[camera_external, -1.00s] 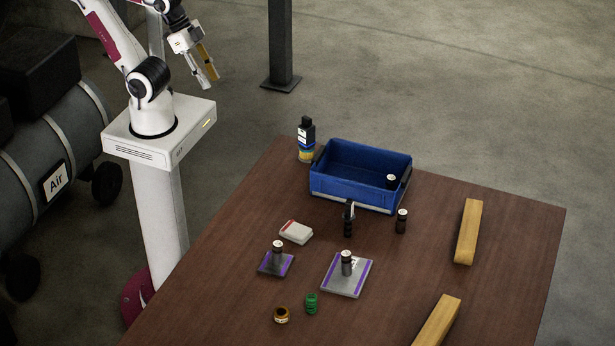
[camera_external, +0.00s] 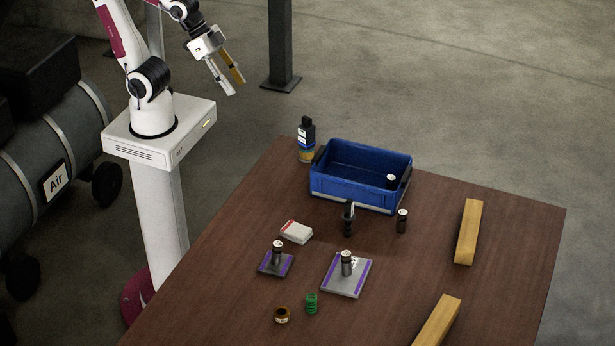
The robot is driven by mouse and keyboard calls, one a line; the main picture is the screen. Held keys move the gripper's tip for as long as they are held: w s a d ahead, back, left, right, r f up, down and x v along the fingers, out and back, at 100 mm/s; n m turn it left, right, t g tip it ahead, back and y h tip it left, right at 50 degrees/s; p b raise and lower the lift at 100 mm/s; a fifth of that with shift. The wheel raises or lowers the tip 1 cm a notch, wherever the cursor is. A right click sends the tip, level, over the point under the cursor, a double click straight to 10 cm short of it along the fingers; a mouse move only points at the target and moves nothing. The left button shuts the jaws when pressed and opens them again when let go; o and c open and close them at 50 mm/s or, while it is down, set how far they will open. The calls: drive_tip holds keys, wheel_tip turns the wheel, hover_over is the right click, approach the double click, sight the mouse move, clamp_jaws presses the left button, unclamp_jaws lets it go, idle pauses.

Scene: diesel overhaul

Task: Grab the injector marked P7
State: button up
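Several dark cylindrical parts with pale tops, which look like the injectors, stand on the table; their markings are too small to read, so I cannot tell which is P7. One injector (camera_external: 277,253) stands on a small purple-edged pad, another (camera_external: 347,263) on a larger grey pad with purple edges. A dark part (camera_external: 348,218) stands in front of the bin. My gripper (camera_external: 236,87) is open and empty, high up behind the table's far left.
A dark-capped bottle (camera_external: 306,140) stands at the bin's left corner. A white box with a red edge (camera_external: 296,232), a brass ring (camera_external: 282,315) and a green spring (camera_external: 311,304) lie nearby. Two wooden blocks (camera_external: 468,232) (camera_external: 437,322) lie at the right.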

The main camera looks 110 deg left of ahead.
drive_tip(key=w+d+f+t, duration=0.1)
drive_tip(key=w+f+t, duration=0.25)
drive_tip(key=w, duration=1.45)
drive_tip(key=t, duration=0.5)
hover_over(349, 205)
drive_tip(key=s+a, duration=0.2)
drive_tip(key=s, duration=0.3)
wheel_tip(349, 205, down, 15)
drive_tip(key=f, duration=0.3)
drive_tip(key=s+f+t, duration=0.1)
drive_tip(key=f, duration=0.2)
drive_tip(key=s+f+t, duration=0.1)
drive_tip(key=f, duration=0.2)
drive_tip(key=shift+d+f, duration=0.3)
drive_tip(key=shift+d, duration=0.05)
drive_tip(key=shift+s+f+t, duration=0.35)
drive_tip(key=shift+s+f, duration=0.2)
drive_tip(key=shift+f, duration=0.15)
drive_tip(key=shift+w, duration=0.15)
drive_tip(key=shift+w+d, duration=0.1)
drive_tip(key=shift+w, duration=1.05)
drive_tip(key=shift+w, duration=0.15)
drive_tip(key=shift+w, duration=2.45)
